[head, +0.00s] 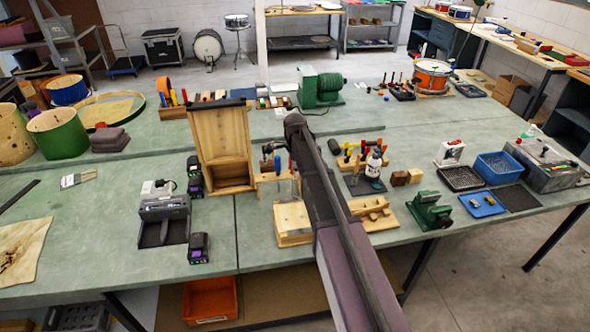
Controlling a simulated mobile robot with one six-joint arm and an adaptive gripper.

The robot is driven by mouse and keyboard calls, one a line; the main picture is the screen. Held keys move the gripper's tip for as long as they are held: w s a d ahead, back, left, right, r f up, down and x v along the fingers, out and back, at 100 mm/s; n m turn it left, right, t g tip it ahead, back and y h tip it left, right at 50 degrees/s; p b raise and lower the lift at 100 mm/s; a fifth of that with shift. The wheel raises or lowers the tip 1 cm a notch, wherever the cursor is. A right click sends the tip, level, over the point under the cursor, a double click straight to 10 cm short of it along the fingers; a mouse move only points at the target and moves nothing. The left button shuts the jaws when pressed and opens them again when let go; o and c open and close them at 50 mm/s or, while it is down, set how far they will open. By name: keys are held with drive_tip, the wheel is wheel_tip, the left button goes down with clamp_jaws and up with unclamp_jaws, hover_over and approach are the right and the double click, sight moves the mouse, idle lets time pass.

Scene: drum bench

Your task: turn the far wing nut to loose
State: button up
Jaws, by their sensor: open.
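In the head view my arm reaches up across the middle of the picture. Its far end looks dark and rounded, and I cannot make out gripper fingers there. My gripper is hidden behind the arm or too small to tell. A small wooden fixture (293,238) with thin upright rods stands on the green bench, just left of my arm and partly covered by it. No wing nut can be made out, so the far one and its angle cannot be told.
A tall wooden box (221,140) stands close behind and left of the fixture. A wooden tool rack with red and blue handles is beside it.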

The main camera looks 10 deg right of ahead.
drive_tip(key=shift+m, duration=2.5)
drive_tip(key=shift+s+a+f, duration=0.15)
drive_tip(key=shift+f, duration=0.05)
drive_tip(key=c, duration=0.7)
drive_tip(key=s+a+f+n+h+b, duration=0.1)
drive_tip(key=f+n+b, duration=0.1)
drive_tip(key=s+a+f+n+t+h+b, duration=0.1)
drive_tip(key=a+b, duration=0.1)
drive_tip(key=b, duration=0.1)
drive_tip(key=s+a+f+n+h+b, duration=0.2)
drive_tip(key=shift+a+f+n+t, duration=0.1)
drive_tip(key=shift+f+n+t, duration=0.2)
clamp_jaws()
drive_tip(key=s+a+f+n+t+h+b, duration=0.1)
drive_tip(key=s+a+n+t+h+b, duration=0.2)
drive_tip(key=a+n+h+b, duration=0.1)
drive_tip(key=shift+s+a+n+b, duration=0.35)
drive_tip(key=shift+a+n+b, duration=0.55)
drive_tip(key=shift+n+b, duration=0.35)
drive_tip(key=shift+f, duration=0.1)
